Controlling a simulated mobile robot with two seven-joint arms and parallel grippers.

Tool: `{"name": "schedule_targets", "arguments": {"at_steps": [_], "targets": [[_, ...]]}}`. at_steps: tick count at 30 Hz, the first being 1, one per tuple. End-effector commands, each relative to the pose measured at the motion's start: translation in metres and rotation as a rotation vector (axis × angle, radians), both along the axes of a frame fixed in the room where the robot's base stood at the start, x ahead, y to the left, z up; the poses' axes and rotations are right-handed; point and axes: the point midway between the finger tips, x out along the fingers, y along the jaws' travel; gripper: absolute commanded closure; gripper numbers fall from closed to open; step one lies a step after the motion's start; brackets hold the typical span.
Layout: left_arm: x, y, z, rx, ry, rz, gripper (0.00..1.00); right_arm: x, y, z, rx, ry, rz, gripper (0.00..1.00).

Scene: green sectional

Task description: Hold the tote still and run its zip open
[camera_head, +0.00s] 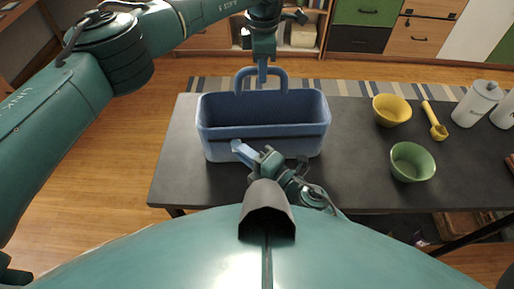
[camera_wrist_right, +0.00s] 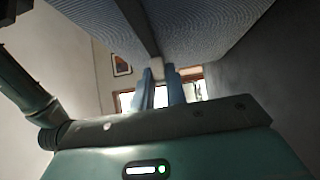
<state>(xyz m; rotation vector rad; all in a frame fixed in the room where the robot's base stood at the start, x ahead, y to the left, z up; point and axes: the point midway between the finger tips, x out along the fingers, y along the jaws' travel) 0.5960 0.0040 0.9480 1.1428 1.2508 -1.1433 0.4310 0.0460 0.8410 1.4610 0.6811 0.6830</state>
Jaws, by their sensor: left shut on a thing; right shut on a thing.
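The blue tote (camera_head: 225,133) stands upright on a dark table, with a raised handle (camera_head: 240,80) at its far side. My left gripper (camera_head: 262,77) comes down from above and is shut on this handle. My right gripper (camera_head: 238,147) is at the tote's near side, left of its middle. In the right wrist view, blue ribbed fabric (camera_wrist_right: 215,30) fills the top, with a dark strip (camera_wrist_right: 137,25) running through it. The fingers there close on a small pale piece, seemingly the zip pull (camera_wrist_right: 157,68), at the strip's end. The zip's teeth are too small to make out.
On the table (camera_head: 345,175), right of the tote, are a yellow bowl (camera_head: 391,110), a green bowl (camera_head: 412,162), a yellow scoop (camera_head: 436,124) and a white canister (camera_head: 477,104). Table to the tote's left is bare. Cabinets (camera_head: 420,35) stand behind.

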Motion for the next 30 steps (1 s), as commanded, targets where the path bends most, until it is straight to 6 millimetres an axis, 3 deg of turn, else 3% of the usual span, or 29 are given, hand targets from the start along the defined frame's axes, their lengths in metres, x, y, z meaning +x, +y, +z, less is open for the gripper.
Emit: {"name": "schedule_targets", "arguments": {"at_steps": [10, 11, 19, 30], "targets": [[-0.0004, -0.0013, 0.0002, -0.002, 0.000, -0.003, 1.00, -0.0009, 0.0026, -0.0003, 0.000, 0.000, 0.003, 1.00], [-0.0004, -0.0013, 0.0002, -0.002, 0.000, -0.003, 1.00, -0.0009, 0.0026, -0.0003, 0.000, 0.000, 0.003, 0.86], [-0.0001, -0.0010, 0.0003, -0.002, -0.001, -0.002, 1.00, -0.0006, 0.0021, -0.0001, 0.000, 0.000, 0.002, 0.64], [0.0001, -0.0005, 0.0004, -0.002, -0.001, -0.001, 1.00, -0.0073, -0.0064, -0.0011, -0.001, 0.002, 0.001, 0.64]]}}
